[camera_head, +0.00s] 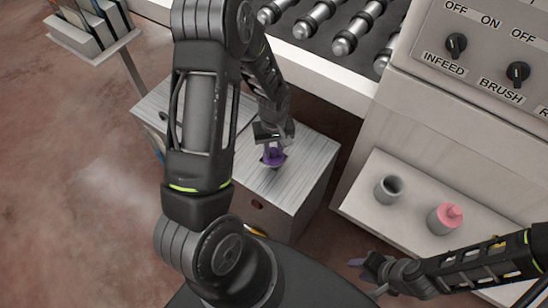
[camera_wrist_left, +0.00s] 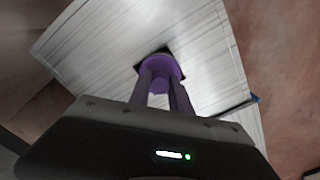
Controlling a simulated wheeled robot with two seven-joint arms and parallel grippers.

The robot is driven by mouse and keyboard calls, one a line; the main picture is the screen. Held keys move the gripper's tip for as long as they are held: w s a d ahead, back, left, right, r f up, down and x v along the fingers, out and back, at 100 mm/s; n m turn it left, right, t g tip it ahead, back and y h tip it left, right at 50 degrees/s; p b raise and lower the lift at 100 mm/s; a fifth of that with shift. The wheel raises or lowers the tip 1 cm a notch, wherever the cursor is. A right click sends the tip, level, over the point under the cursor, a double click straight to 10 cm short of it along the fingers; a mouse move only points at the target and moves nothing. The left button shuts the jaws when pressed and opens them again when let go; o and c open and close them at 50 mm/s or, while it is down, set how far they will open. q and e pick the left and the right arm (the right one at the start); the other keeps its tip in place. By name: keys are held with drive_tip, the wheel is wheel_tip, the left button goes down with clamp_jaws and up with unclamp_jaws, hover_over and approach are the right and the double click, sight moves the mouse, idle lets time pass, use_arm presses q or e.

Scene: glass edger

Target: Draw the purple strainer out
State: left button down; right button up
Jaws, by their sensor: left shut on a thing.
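The purple strainer (camera_head: 272,156) is at the top of a grey metal box (camera_head: 300,160) with a ribbed lid. In the left wrist view the strainer (camera_wrist_left: 160,66) sits at a dark opening in the lid, with the dark edge showing beside its rim. I cannot tell how far it stands out of the opening. My left gripper (camera_head: 272,147) points down and is shut on the strainer's upper part; its fingers (camera_wrist_left: 160,88) hide some of it. My right gripper (camera_head: 366,272) is low at the right, away from the box, its fingers apart and empty.
The machine's roller bed (camera_head: 340,38) and control panel (camera_head: 485,55) stand behind.

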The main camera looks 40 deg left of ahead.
use_arm(q)
drive_tip(key=shift+r, duration=0.45)
idle(0.3)
drive_tip(key=shift+r+p, duration=2.75)
drive_tip(key=shift+r, duration=0.8)
wheel_tip(320, 180, up, 4)
drive_tip(key=p, duration=0.2)
drive_tip(key=shift+p, duration=0.4)
